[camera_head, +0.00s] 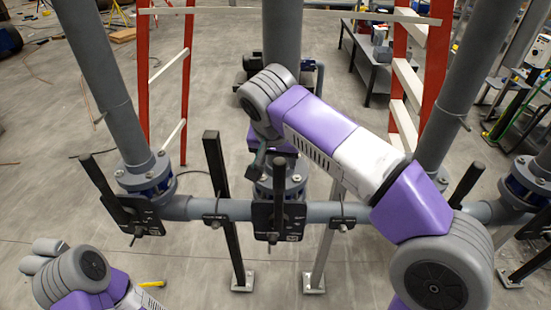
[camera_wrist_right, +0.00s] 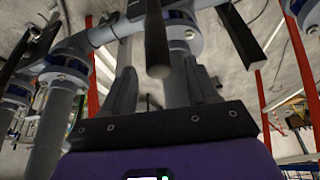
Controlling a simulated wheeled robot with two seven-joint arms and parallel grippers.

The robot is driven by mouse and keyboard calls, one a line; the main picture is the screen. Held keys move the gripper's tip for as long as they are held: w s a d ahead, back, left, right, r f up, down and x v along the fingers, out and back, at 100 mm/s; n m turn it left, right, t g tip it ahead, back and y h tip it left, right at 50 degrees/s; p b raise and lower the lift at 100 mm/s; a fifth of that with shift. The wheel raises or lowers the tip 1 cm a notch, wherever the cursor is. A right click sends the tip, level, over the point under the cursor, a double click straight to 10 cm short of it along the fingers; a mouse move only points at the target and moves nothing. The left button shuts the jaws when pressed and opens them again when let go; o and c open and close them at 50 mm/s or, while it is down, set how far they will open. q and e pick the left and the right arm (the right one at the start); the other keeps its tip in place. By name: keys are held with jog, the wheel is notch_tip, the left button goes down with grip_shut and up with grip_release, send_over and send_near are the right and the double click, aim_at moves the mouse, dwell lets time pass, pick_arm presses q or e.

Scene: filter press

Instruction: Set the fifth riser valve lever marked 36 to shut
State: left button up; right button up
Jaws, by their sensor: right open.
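Black valve levers stand on riser pipes along a grey header pipe. The middle lever (camera_head: 279,190) is upright over its dark plate (camera_head: 277,221). The left lever (camera_head: 98,182) and the right lever (camera_head: 466,185) are tilted. The number 36 is not readable on any plate. My right gripper (camera_head: 262,160) is at the top of the middle lever, partly hidden by my wrist. In the right wrist view my right gripper (camera_wrist_right: 160,70) is open, with a black lever (camera_wrist_right: 157,40) reaching down between its fingers; contact cannot be told. My left gripper is out of frame.
A dark post (camera_head: 219,180) stands close left of the middle lever. The grey header pipe (camera_head: 195,208) runs behind the plates. Red ladder legs (camera_head: 143,85) and a workbench (camera_head: 374,65) are farther back. Open floor (camera_head: 190,265) lies in front.

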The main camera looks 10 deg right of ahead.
aim_at(280, 171)
jog(key=x, duration=0.6)
jog(key=shift+s+f+b, duration=0.1)
jog(key=shift+f+b, duration=0.25)
jog(key=shift+f, duration=0.15)
jog(key=shift+c, duration=0.4)
grip_shut()
